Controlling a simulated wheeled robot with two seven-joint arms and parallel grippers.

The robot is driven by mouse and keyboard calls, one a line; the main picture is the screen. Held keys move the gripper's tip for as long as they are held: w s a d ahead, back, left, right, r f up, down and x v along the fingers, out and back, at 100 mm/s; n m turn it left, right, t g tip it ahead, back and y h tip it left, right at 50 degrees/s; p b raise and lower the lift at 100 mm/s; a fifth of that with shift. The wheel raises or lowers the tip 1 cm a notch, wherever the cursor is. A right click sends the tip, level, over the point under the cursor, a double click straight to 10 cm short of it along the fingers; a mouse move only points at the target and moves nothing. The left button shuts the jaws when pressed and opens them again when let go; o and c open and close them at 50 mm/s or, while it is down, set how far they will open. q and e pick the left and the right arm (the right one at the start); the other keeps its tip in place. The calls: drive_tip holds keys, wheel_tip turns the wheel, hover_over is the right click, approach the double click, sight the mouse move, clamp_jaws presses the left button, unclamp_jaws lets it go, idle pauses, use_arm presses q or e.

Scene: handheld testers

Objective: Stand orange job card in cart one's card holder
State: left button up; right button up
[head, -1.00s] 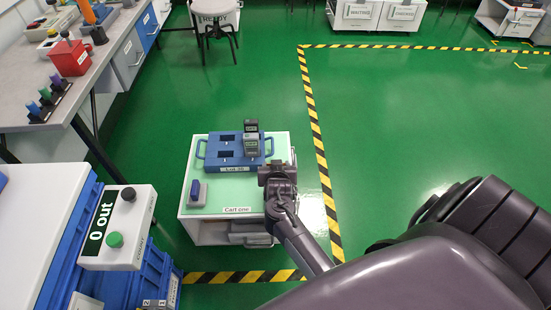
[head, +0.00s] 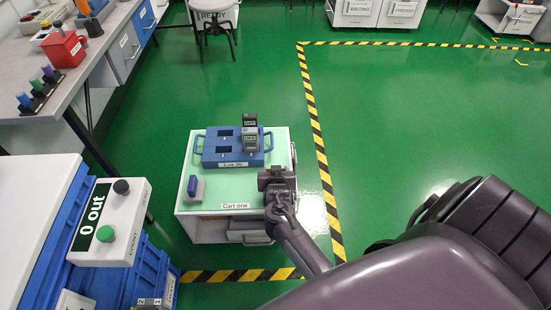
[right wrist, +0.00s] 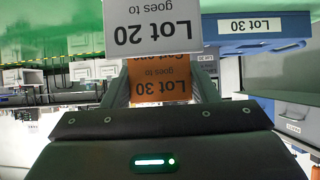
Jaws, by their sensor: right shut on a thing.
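The orange job card (right wrist: 160,82) sits between my right fingers in the right wrist view, its "Lot 30" text upside down there. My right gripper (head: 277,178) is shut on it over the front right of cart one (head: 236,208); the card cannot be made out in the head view. A white card reading "Lot 20" (right wrist: 150,30) shows just above the orange card in the wrist view. I cannot make out cart one's card holder for certain. My left gripper is not in view.
A blue "Lot 30" tray (head: 222,158) with grey testers (head: 250,138) at its right stands on the cart. A small grey-and-blue item (head: 194,187) sits at front left. A "0 out" box (head: 108,225) is at left. Green floor right of the striped line is open.

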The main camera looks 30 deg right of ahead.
drive_tip(key=shift+p, duration=0.8)
idle(1.5)
drive_tip(key=shift+f+b, duration=1.05)
drive_tip(key=shift+f, duration=0.65)
drive_tip(key=o, duration=1.1)
